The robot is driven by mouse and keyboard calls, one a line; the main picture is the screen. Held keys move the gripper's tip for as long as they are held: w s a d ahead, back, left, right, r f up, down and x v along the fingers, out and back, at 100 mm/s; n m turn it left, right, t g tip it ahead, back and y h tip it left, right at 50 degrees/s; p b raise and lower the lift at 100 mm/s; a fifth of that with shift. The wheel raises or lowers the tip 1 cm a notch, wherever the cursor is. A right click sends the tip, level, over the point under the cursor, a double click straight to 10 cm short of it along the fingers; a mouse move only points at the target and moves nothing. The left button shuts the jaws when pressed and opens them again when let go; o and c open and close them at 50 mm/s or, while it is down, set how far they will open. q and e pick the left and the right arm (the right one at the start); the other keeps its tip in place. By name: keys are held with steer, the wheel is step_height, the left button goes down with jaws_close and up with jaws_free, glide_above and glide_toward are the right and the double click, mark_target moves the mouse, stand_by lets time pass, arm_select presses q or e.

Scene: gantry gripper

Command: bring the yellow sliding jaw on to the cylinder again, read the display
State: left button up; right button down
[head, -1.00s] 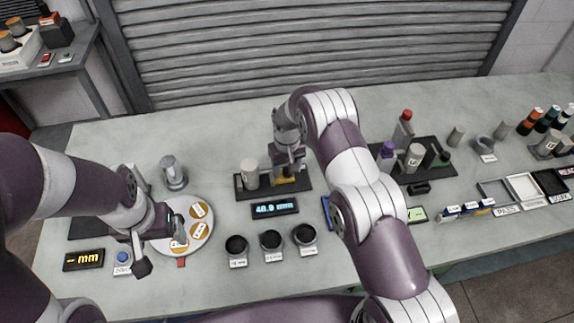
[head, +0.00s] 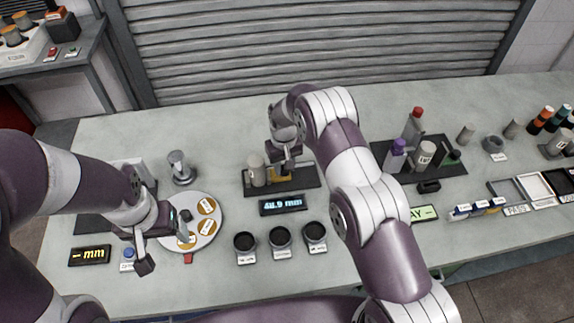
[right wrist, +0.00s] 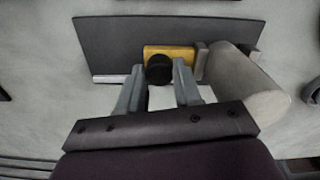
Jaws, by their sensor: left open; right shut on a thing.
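The grey cylinder (head: 256,172) stands upright at the left end of the dark gauge base (head: 308,180). The yellow sliding jaw (head: 282,174) is just right of it. In the right wrist view, the yellow jaw (right wrist: 168,52) carries a black knob (right wrist: 158,70), and a small grey-brown block lies between it and the cylinder (right wrist: 245,85); full contact is hard to tell. My right gripper (right wrist: 158,85) is shut on the knob. The lit display (head: 283,205) shows roughly 4?.9 mm; its second digit is unclear. My left gripper (head: 164,240) is open by the round white dish (head: 203,238).
Three dark cups (head: 279,238) stand in front of the display. Bottles and a labelled cylinder stand on a dark mat (head: 448,168) to the right, with sorting trays (head: 535,186) beyond. The back of the table is clear.

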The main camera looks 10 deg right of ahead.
mark_target(283, 168)
steer(key=c, duration=0.8)
jaws_free()
steer(key=shift+d, duration=0.1)
steer(key=shift+a, duration=0.25)
steer(key=shift+r, duration=0.25)
arm_select(q)
steer(key=shift+s+d+f, duration=0.1)
arm_select(e)
step_height(283, 168, up, 12)
steer(key=shift+r, duration=0.2)
